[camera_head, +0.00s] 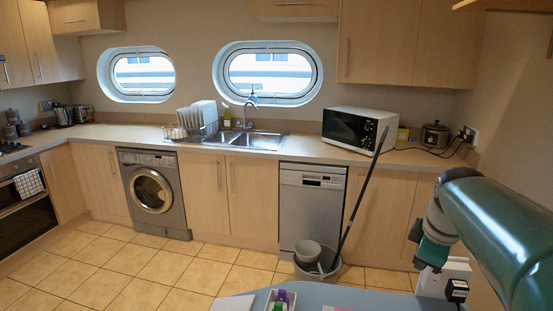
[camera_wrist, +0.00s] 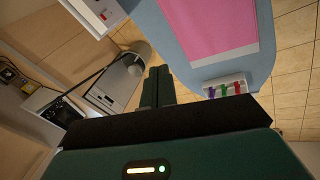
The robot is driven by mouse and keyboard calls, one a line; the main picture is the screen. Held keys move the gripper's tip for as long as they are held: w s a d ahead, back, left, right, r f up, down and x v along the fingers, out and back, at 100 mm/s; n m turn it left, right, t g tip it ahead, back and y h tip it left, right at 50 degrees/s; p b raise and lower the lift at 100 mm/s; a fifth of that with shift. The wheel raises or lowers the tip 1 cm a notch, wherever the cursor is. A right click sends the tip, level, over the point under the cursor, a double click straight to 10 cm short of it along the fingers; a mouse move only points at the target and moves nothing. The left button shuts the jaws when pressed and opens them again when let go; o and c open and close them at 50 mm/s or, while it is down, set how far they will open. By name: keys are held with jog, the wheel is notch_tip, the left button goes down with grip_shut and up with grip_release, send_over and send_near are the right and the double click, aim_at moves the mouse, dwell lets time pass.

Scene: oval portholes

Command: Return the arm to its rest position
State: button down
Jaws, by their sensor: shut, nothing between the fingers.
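My gripper (camera_wrist: 158,72) shows in the wrist view as two dark green fingers lying side by side. It is shut with nothing between the fingers, and I see it touching nothing. In the head view my green arm (camera_head: 500,235) reaches in from the right edge, bent at a grey joint.
A blue-grey table (camera_head: 375,299) lies below, with a pen holder (camera_wrist: 226,88) and a pink sheet (camera_wrist: 215,25). A white box (camera_head: 440,279) appears close below my arm. A bucket (camera_head: 318,271) with a leaning pole stands before the dishwasher (camera_head: 311,210). Floor at left is clear.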

jog(key=s+a+f+m, duration=0.2)
jog(key=s+a+m, duration=0.3)
jog(key=s+a, duration=0.2)
jog(key=s+a+f+m+t+y, duration=0.1)
jog(key=s+a+f+m, duration=0.2)
jog(key=s+a+m, duration=0.2)
jog(key=s+a, duration=0.2)
jog(key=a, duration=0.2)
jog(key=shift+s+a+f, duration=0.25)
jog(key=shift+a+f, duration=0.05)
jog(key=shift+f, duration=0.05)
